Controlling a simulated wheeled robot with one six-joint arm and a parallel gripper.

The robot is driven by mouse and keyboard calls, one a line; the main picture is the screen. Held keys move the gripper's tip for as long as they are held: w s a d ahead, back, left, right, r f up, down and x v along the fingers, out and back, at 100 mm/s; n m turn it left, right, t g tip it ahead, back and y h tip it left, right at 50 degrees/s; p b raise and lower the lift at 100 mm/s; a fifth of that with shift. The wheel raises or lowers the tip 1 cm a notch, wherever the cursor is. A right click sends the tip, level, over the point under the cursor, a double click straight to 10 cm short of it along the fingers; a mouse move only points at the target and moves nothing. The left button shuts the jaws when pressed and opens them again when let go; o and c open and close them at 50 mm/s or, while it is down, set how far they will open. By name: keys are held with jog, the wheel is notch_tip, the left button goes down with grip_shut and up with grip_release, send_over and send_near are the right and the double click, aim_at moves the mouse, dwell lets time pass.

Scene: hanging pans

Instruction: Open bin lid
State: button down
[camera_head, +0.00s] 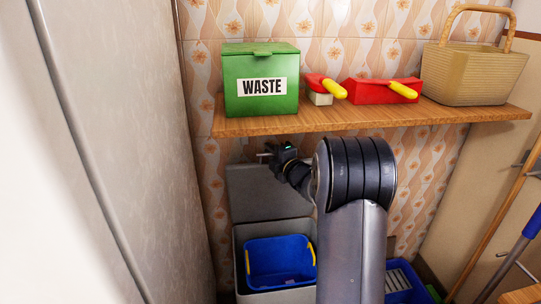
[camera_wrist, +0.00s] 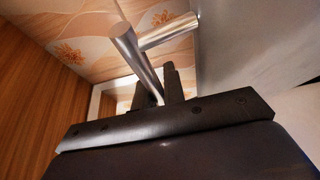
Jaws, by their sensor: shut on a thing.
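The grey bin (camera_head: 240,275) stands low below the shelf, against the tiled wall. Its grey lid (camera_head: 268,192) is raised and stands nearly upright at the back. My gripper (camera_head: 276,154) is at the lid's top edge, just under the shelf. In the wrist view my gripper's dark fingers (camera_wrist: 172,84) are shut on the shiny metal handle (camera_wrist: 130,50). A little of the handle also shows left of the gripper in the head view. My arm hides the bin's right side.
A blue tub (camera_head: 278,262) with yellow handles sits inside the bin. The wooden shelf (camera_head: 370,116) is close above my gripper and holds a green WASTE box (camera_head: 260,68), red dustpans (camera_head: 362,92) and a basket (camera_head: 465,72). A tall pale panel (camera_head: 130,130) is at left.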

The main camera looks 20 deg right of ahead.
jog(key=shift+n+t, duration=0.4)
jog(key=shift+t, duration=0.3)
jog(key=s+b, duration=0.1)
jog(key=b, duration=0.1)
jog(key=s+b, duration=0.2)
jog(key=b, duration=0.1)
jog(key=s+a+f+b, duration=0.1)
jog(key=b, duration=0.1)
jog(key=shift+s, duration=0.25)
jog(key=c, duration=1.8)
grip_release()
jog(key=shift+o, duration=0.2)
jog(key=v, duration=1)
jog(key=shift+s+d+p, duration=0.25)
jog(key=shift+s+p, duration=0.1)
jog(key=shift+f, duration=0.1)
